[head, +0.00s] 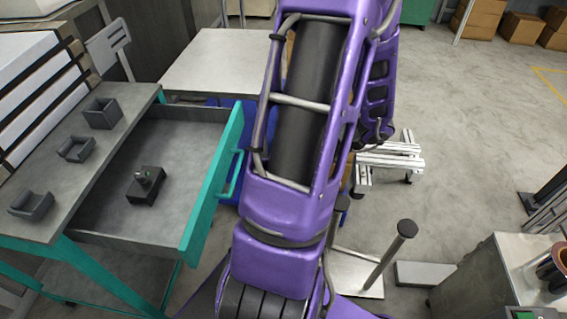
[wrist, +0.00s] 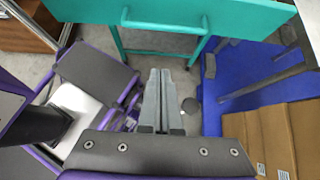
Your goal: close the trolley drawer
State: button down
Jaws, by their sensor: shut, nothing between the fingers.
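The teal-framed trolley (head: 95,150) stands at the left of the head view. Its grey drawer (head: 185,150) is pulled out to the right, with a teal front (head: 212,185) and bar handle (head: 231,178). A dark block with a knob (head: 146,187) lies inside it. In the wrist view the teal front (wrist: 85,12) and handle (wrist: 165,26) cross the top. My gripper (wrist: 160,72) is shut and empty, its fingertips pointing toward the front, below the handle in the picture. I see no contact. My arm hides the gripper in the head view.
Small grey bins (head: 103,112) sit on the trolley top. A pale table (head: 225,65) stands behind. Cardboard boxes (wrist: 262,140) and a blue surface (wrist: 255,98) lie right of my fingers. A post stand (head: 355,275) and metal cabinet (head: 480,280) are at lower right; open floor lies beyond.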

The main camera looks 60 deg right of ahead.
jog(key=w+a+f+b, duration=0.1)
jog(key=w+a+f, duration=0.2)
jog(key=w, duration=0.5)
jog(key=shift+a+f, duration=0.4)
jog(key=shift+a, duration=0.1)
jog(key=shift+w, duration=0.1)
